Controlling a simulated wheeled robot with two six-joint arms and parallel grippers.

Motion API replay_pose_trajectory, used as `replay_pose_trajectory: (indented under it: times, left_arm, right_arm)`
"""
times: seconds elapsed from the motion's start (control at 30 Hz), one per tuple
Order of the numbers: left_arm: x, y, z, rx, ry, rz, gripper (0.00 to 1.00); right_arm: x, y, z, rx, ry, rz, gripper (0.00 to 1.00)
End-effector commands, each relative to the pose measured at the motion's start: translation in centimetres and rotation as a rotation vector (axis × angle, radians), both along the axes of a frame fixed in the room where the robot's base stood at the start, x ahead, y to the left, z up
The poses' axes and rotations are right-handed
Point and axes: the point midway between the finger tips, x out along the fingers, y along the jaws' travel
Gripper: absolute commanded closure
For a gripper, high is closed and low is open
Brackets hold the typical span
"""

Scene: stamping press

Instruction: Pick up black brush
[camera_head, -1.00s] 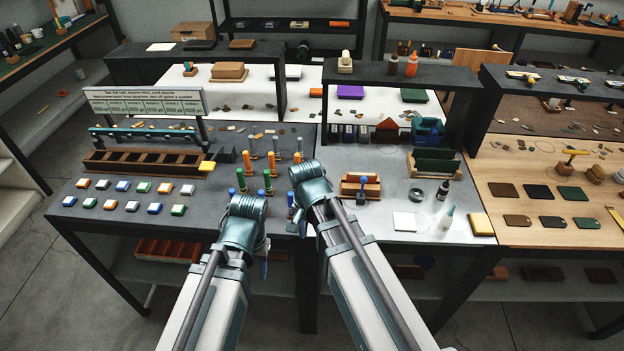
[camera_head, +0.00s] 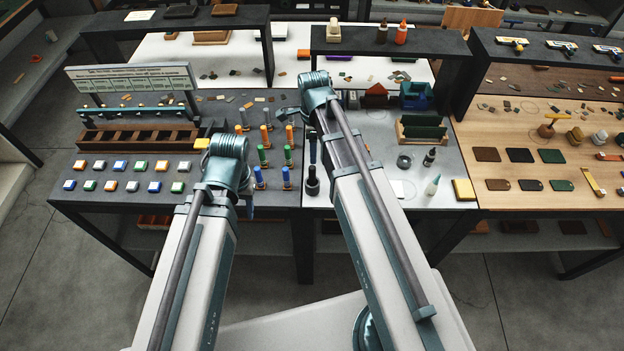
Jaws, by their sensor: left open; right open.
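A small black upright object (camera_head: 312,184), which looks like the black brush, stands near the left edge of the light grey tabletop. The jaws are open. My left gripper (camera_head: 249,207) hangs open and empty in front of the dark table, mostly hidden behind its own wrist, left of the blue stamps.
Orange, green and blue upright stamps (camera_head: 263,157) stand between my grippers. Coloured blocks (camera_head: 122,175) lie at the left. A dark shelf (camera_head: 390,42) rises behind.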

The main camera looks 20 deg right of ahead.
Motion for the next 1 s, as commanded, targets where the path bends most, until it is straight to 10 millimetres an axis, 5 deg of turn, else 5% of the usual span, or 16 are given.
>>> replay_pose_trajectory:
  times: [0.43, 1.0]
  left_arm:
    - [0.0, 0.0, -6.8, 0.001, 0.0, -0.011, 0.5]
    - [0.0, 0.0, -9.3, 0.003, 0.0, -0.013, 0.5]
  right_arm:
    - [-0.1, 0.1, -6.8, 0.0, 0.0, 0.002, 0.35]
    - [-0.4, 0.3, -9.3, 0.0, 0.0, 0.002, 0.35]
